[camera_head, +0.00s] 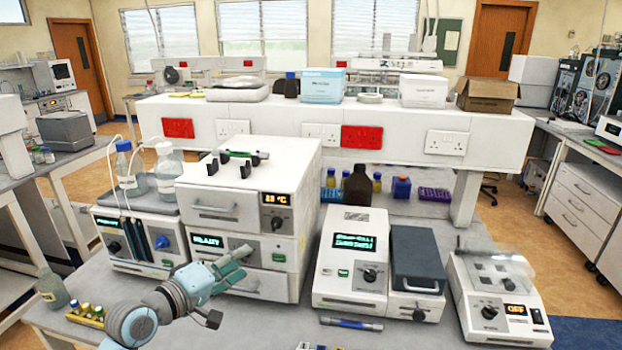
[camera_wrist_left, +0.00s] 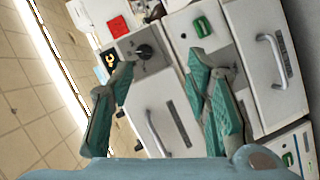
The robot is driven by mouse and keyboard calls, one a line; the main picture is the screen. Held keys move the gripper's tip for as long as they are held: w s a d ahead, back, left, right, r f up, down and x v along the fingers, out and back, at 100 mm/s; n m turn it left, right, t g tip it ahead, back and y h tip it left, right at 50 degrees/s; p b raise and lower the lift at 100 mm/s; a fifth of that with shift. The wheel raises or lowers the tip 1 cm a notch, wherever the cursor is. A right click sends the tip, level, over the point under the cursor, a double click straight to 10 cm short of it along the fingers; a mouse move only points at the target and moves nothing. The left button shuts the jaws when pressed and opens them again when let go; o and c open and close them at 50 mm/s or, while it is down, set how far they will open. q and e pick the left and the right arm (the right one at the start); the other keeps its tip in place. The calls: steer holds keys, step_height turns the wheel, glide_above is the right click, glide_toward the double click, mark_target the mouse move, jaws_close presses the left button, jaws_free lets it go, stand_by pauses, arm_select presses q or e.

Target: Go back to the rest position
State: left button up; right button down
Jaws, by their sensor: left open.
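My left arm comes in from the lower left in the head view. Its gripper (camera_head: 230,282) is in front of the stacked white oven unit (camera_head: 248,200), above the front of the bench. The left wrist view shows the same gripper (camera_wrist_left: 160,66) with its two green-padded fingers spread apart and nothing between them. Behind the fingers are white drawer fronts with handles (camera_wrist_left: 272,60); I cannot tell whether the fingers touch them. No right gripper can be made out.
A white instrument with a dark block (camera_head: 417,262) and a clear-lidded device (camera_head: 497,298) stand to the right. A blue tube (camera_head: 351,323) lies at the front. Glass bottles (camera_head: 130,172) stand at left, a vial rack (camera_head: 87,314) at lower left. A white shelf (camera_head: 275,118) runs behind.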

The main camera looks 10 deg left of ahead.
arm_select(q)
steer(key=s+d+f+m+g+y, duration=0.25)
steer(key=s+f, duration=0.55)
steer(key=f, duration=0.4)
steer(key=s+a+f+m+g+y, duration=0.2)
steer(key=s+f+m+g, duration=0.3)
steer(key=s, duration=0.8)
steer(key=s+a+f+m+g+y, duration=0.25)
steer(key=s+f, duration=0.45)
steer(key=s, duration=0.5)
steer(key=s+a+f+g+b, duration=0.1)
steer(key=s+f+b, duration=0.1)
steer(key=f, duration=1.1)
steer(key=s+a+f+g+b, duration=0.1)
steer(key=s+f+b, duration=0.1)
steer(key=f, duration=1.1)
steer(key=s+f+n+g+b, duration=0.1)
steer(key=s+f, duration=1.1)
steer(key=s, duration=0.1)
steer(key=shift+s+a+f+b, duration=0.2)
steer(key=shift+a+b, duration=0.05)
steer(key=shift+b, duration=0.15)
